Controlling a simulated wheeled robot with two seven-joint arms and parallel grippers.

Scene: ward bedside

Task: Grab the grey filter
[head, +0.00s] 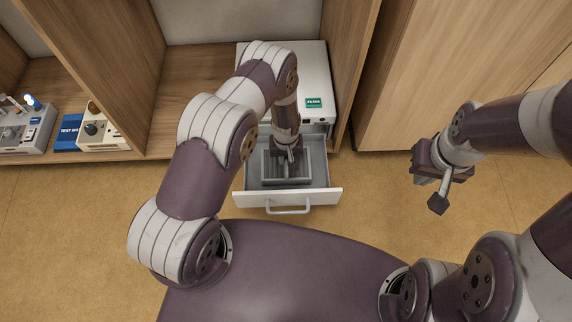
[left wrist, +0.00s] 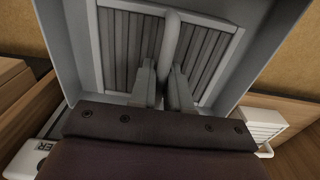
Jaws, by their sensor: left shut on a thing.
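The grey filter (head: 287,182) lies in the open drawer (head: 328,197) of the white unit. The left wrist view shows its pleated face (left wrist: 118,45), light frame and a raised bar (left wrist: 171,40) across the middle. My left gripper (head: 291,155) reaches down into the drawer over the filter. In the left wrist view its fingers (left wrist: 165,78) are shut on the bar, one on each side. The filter still appears to be inside the drawer. My right gripper (head: 430,185) hangs over the floor at the right, well apart from the drawer; its jaw opening is unclear.
The white unit (head: 315,75) with a green label stands in a wooden shelf bay (head: 190,110). Devices (head: 100,132) and a blue box (head: 69,132) stand on the shelf at left. A wooden cabinet (head: 450,60) is at right. The floor before the drawer's right side is clear.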

